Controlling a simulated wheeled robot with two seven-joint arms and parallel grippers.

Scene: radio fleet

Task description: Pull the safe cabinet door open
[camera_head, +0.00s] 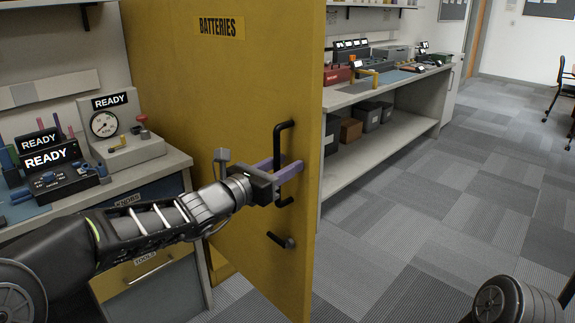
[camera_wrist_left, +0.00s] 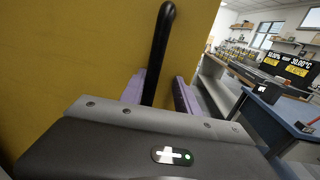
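The safe cabinet door (camera_head: 245,95) is a tall yellow panel with a BATTERIES label. It stands swung out past the front of the left bench, and the cabinet body behind it is mostly hidden. A black vertical bar handle (camera_head: 284,135) is near its right edge, with a small dark lever (camera_head: 281,240) below. My left gripper (camera_head: 284,168) is at the bar, its purple fingers close on both sides. In the left wrist view the bar (camera_wrist_left: 160,45) rises between the fingers (camera_wrist_left: 160,90); full contact on both sides is unclear. My right gripper is not in view.
A left bench (camera_head: 170,166) with READY devices and drawers stands close to the door and my left arm. Another bench (camera_head: 345,98) with equipment and a low shelf runs behind the door. Carpeted floor (camera_head: 430,190) is clear at the right.

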